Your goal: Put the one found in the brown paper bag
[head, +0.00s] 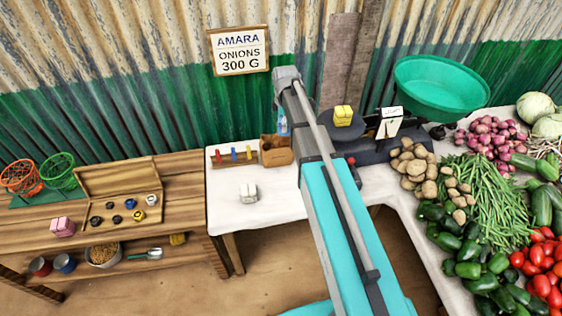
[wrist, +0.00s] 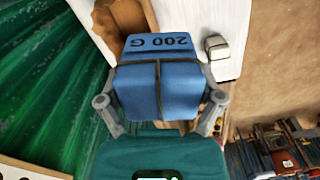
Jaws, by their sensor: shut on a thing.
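My gripper (wrist: 160,98) is shut on a blue packet (wrist: 158,68) marked 200 G, with a dark band around it. In the head view a sliver of the blue packet (head: 282,127) shows beside my arm, which hides most of the gripper. The brown paper bag (head: 279,157) stands on the white-covered table, just below the packet in the picture. In the wrist view the bag (wrist: 107,17) shows beyond the packet, partly hidden by it. I cannot tell the height of the packet above the bag.
A white packet (head: 248,194) lies on the white table (head: 225,218). A yellow packet (head: 343,115) sits on the dark scale (head: 375,150) to the right. A pegged rack (head: 233,156) stands left of the bag. A sign (head: 239,50) reads AMARA, ONIONS 300 G. Vegetables crowd the right.

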